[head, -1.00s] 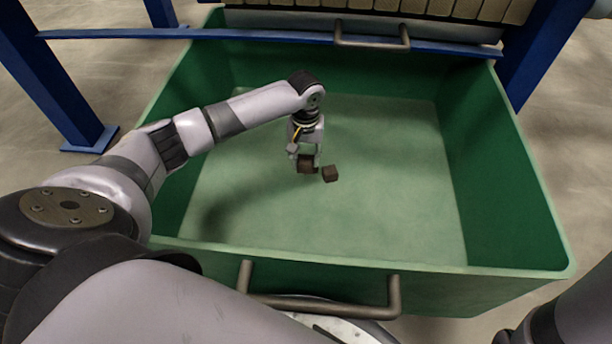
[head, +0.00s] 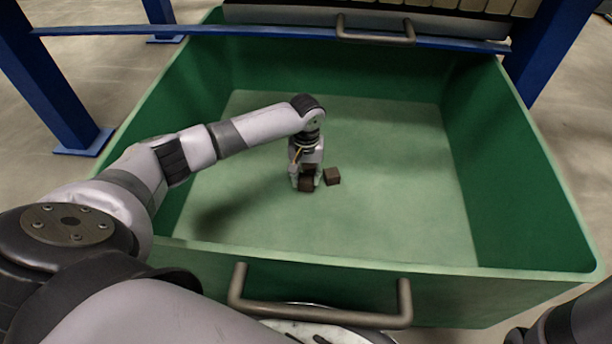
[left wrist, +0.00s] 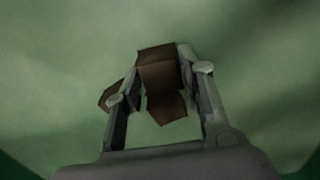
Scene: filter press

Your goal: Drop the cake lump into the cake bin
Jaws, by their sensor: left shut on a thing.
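The cake bin (head: 540,190) is a large open green bin that fills the middle of the head view. My left gripper (head: 306,181) reaches inside it and is shut on a dark brown cake lump (head: 306,185), low over the bin floor. I cannot tell whether the held lump touches the floor. In the left wrist view, the lump (left wrist: 158,68) sits between the two fingers of the gripper (left wrist: 161,85). A second brown lump (head: 332,176) lies on the bin floor just right of the gripper. My right gripper is out of view.
A metal handle (head: 320,312) is on the bin's near wall, and another handle (head: 375,38) is at the far side. A blue beam (head: 250,33) crosses beyond the far rim, with blue posts (head: 60,90) beside. The bin floor is mostly clear.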

